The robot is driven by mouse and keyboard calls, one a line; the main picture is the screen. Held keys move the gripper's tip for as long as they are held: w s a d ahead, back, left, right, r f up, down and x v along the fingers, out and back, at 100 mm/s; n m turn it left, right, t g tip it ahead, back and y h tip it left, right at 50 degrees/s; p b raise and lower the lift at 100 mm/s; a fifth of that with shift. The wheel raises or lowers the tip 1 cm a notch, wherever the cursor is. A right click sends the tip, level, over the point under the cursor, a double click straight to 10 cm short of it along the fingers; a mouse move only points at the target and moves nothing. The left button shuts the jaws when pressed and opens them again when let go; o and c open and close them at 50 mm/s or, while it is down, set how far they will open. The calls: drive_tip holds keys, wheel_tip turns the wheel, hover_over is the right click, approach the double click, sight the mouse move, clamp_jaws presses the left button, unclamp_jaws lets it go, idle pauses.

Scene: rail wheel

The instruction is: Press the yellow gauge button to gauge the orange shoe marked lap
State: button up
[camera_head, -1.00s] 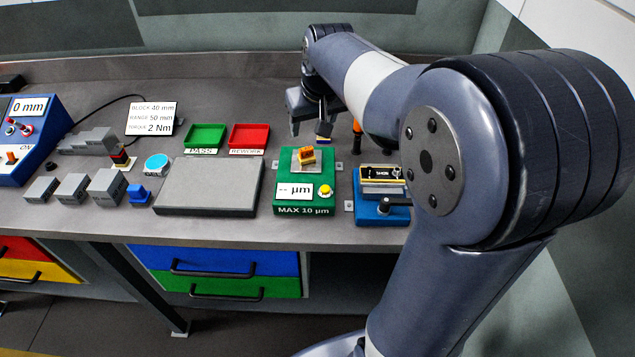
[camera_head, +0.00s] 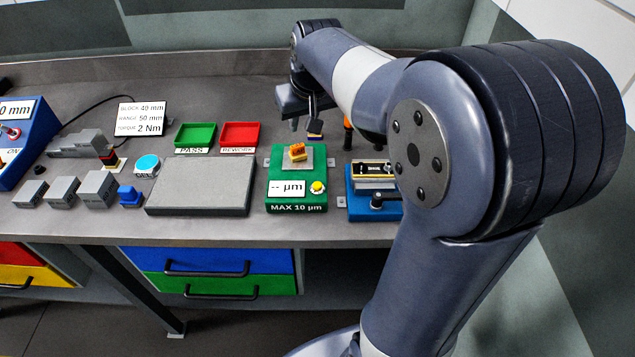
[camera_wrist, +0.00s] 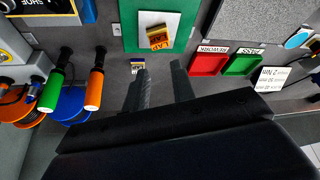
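The green gauge (camera_head: 297,206) stands on the bench, with a blank "-- µm" display and a yellow button (camera_head: 318,187) at its front right corner. The orange shoe (camera_head: 298,152) sits on the gauge's grey plate. In the wrist view the shoe (camera_wrist: 158,38) shows its "LAP" marking on a yellow face. The yellow button is not visible in the wrist view. My gripper (camera_head: 304,126) is behind the gauge in the head view, above the bench. In the wrist view my gripper (camera_wrist: 162,72) has its two fingers apart with nothing between them.
A small labelled block (camera_wrist: 137,66) is near one fingertip. Green PASS (camera_head: 195,135) and red REWORK (camera_head: 240,135) trays lie left of the gripper. A blue fixture (camera_head: 372,205) is right of the gauge. Orange (camera_wrist: 95,88) and green-handled tools stand nearby. A grey plate (camera_head: 198,185) lies left.

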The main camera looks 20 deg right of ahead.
clamp_jaws()
idle(1.1)
